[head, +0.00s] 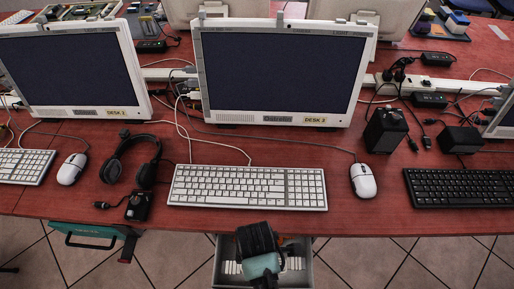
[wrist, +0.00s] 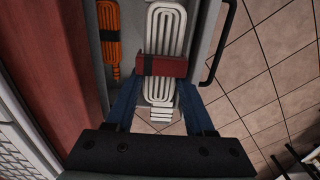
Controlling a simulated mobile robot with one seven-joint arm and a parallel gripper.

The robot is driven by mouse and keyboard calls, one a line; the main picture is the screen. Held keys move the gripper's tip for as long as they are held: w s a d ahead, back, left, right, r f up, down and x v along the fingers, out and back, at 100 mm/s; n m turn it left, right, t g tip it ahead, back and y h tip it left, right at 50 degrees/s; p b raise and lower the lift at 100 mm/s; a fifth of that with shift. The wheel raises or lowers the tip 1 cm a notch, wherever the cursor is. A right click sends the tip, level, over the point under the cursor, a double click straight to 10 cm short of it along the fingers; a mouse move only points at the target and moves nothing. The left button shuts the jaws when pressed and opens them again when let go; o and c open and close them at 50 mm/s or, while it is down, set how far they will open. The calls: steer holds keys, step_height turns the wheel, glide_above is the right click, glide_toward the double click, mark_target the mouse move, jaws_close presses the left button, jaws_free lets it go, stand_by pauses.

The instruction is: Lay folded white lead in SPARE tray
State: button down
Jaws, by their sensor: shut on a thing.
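My gripper (wrist: 161,75) is shut, its blue fingertips at the two ends of a dark red band across a folded white lead (wrist: 164,30). White loops show above and below the band in the wrist view. I cannot tell whether they are all one lead. In the head view, my gripper (head: 258,240) is over an open grey drawer (head: 308,268) below the desk's front edge and hides much of its inside. White pieces show on both sides of it. No SPARE label is readable.
An orange lead with a black band (wrist: 109,45) lies in the drawer's neighbouring compartment. The drawer's black handle (wrist: 222,45) is on its outer side. A white keyboard (head: 247,187) sits on the red desk (head: 330,225) above the drawer. A teal drawer (head: 88,232) sticks out at left.

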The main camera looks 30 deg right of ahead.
step_height(320, 180, down, 9)
steer(key=shift+s+r+b, duration=0.1)
steer(key=shift+r+b, duration=0.1)
steer(key=shift+b, duration=0.65)
steer(key=shift+f+b, duration=0.3)
steer(key=shift+f, duration=0.35)
steer(key=c, duration=0.5)
jaws_free()
steer(key=shift+c, duration=0.2)
steer(key=shift+r, duration=0.1)
step_height(320, 180, up, 13)
steer(key=p, duration=0.3)
